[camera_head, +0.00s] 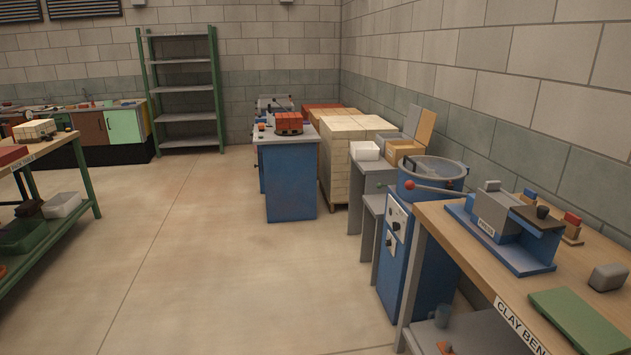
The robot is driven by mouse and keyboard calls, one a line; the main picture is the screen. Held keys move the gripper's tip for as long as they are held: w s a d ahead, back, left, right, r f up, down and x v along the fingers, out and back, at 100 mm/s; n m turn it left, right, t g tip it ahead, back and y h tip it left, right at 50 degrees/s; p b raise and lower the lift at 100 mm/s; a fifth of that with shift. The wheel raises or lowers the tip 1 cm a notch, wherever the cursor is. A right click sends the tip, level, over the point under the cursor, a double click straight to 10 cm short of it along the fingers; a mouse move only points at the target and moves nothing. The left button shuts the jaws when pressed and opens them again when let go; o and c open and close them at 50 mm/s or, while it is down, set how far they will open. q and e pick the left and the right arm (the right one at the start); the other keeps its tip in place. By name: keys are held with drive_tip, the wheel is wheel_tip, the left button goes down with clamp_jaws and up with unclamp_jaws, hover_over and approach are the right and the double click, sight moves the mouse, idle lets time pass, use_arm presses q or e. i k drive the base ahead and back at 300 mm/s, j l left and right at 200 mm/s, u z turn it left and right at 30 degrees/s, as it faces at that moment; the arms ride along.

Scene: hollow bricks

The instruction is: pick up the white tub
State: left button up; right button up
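A small white tub-like box (365,151) stands on a grey stand (374,168) right of the middle, beside an open cardboard box (404,150). A pale, whitish tub (62,205) also sits on the lower shelf of the green-legged table at the left, next to a green tub (22,236). I cannot tell from this view which of the two is the white tub. Neither of my grippers shows in the head view, and nothing is held in sight.
The clay bench (460,222) with a blue press (505,228) fills the right front. A blue cabinet (396,255) and a round blue drum (430,178) stand beside it. A blue workbench (288,180) stands mid-room. The concrete floor (215,260) between left table and right benches is clear.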

sight(362, 151)
drive_tip(key=i+j+u, duration=0.1)
drive_tip(key=i+u, duration=0.2)
drive_tip(key=i, duration=1.6)
drive_tip(key=i+j+z, duration=0.1)
drive_tip(key=i+z, duration=0.3)
drive_tip(key=i+j+z, duration=0.3)
drive_tip(key=i+z, duration=0.15)
drive_tip(key=i+j+z, duration=0.85)
drive_tip(key=k+j, duration=0.05)
drive_tip(key=k, duration=0.05)
